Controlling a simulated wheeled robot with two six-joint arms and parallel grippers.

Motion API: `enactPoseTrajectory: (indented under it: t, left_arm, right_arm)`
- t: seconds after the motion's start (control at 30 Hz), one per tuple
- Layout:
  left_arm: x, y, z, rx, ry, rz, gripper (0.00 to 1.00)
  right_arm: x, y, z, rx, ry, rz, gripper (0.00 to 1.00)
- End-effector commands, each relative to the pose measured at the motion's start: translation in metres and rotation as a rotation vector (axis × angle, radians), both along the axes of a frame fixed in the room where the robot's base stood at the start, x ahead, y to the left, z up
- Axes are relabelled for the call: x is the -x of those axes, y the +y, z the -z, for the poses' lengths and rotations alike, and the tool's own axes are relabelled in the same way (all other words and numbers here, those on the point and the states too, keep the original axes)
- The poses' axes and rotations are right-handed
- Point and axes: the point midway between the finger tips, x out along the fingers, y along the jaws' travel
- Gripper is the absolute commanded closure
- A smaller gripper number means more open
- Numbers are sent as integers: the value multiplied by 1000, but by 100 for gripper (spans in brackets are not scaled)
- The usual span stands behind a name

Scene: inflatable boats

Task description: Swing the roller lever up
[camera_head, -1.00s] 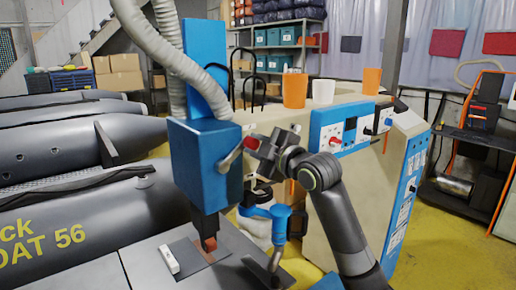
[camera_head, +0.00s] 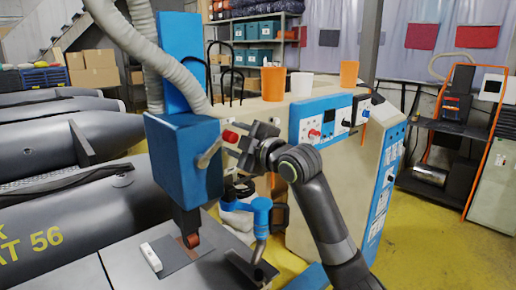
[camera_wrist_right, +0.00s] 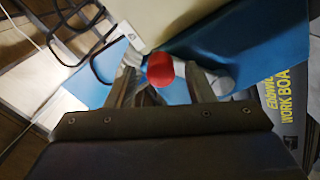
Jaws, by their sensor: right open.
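The roller lever (camera_head: 209,154) is a grey rod angling up from the side of the blue machine head (camera_head: 185,165), with a red knob at its end. The red knob also shows in the right wrist view (camera_wrist_right: 160,70). My right gripper (camera_head: 240,139) is at the knob, with its fingers open on either side of it. I cannot tell whether a finger touches the knob. The roller (camera_head: 192,240) sits under the head, low over the grey panel. My left gripper is not in view.
A beige cabinet with a blue control panel (camera_head: 322,120) stands behind my right arm, with cups on top. A blue tool (camera_head: 261,214) stands below the gripper. Dark inflatable boats (camera_head: 75,143) fill the left. Yellow floor (camera_head: 430,225) is clear at the right.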

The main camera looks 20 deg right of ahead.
Motion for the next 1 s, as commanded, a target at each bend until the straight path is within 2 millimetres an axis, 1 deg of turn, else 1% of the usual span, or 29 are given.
enactPoseTrajectory:
  t: [0.17, 0.3, 0.5, 0.8, 1.0]
  left_arm:
    - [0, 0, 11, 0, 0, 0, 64]
    - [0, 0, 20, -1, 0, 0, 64]
    - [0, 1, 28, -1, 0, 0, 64]
    - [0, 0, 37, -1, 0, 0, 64]
    - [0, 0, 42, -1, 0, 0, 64]
  right_arm:
    - [24, -9, 4, 4, -2, 3, 52]
    - [52, -20, 4, 7, -3, 4, 52]
    - [85, -32, 2, 6, -3, 4, 52]
    - [123, -46, 2, 6, -3, 4, 52]
    - [142, -53, 1, 5, -3, 5, 52]
